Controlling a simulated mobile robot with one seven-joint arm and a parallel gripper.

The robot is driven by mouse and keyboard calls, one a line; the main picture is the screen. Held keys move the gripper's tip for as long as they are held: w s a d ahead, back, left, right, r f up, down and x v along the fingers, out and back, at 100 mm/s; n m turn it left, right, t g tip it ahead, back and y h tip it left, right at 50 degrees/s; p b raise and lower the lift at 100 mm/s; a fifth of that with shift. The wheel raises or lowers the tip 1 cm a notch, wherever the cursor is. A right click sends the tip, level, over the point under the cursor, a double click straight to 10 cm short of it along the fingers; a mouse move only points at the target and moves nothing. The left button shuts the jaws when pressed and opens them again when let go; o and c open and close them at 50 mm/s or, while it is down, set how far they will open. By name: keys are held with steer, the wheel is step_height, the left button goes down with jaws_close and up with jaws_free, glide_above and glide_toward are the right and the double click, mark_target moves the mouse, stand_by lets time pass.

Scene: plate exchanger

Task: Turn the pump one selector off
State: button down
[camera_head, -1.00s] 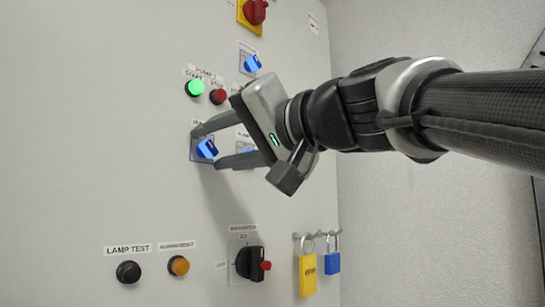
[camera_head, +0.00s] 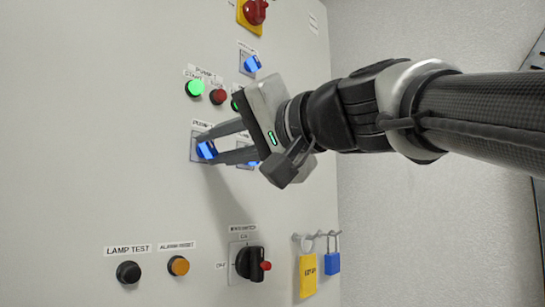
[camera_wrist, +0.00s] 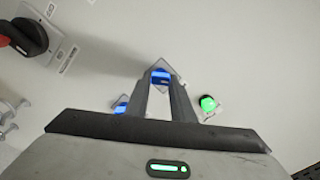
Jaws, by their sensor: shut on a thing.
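The pump one selector, a blue knob (camera_head: 207,150) on a square plate, sits on the panel below the lit green start button (camera_head: 194,88). The label above it is partly covered and reads only in part. My gripper (camera_head: 208,148) is at the knob, one finger above and one below it, shut on it. In the wrist view the blue knob (camera_wrist: 160,76) sits between the two fingertips. My gripper covers part of another blue selector behind it, which shows in the wrist view (camera_wrist: 121,104).
A red button (camera_head: 218,96) is right of the start button. Another blue selector (camera_head: 252,64) and a red-yellow switch (camera_head: 254,11) are above.

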steer(key=m, duration=0.3)
steer(key=shift+f+m+p, duration=0.1)
steer(key=shift+m+p, duration=0.45)
steer(key=shift+m, duration=1.55)
steer(key=c, duration=1.5)
jaws_free()
steer(key=b+v, duration=0.2)
steer(key=v, duration=1.5)
steer(key=shift+s+d, duration=0.1)
steer(key=shift+d, duration=0.15)
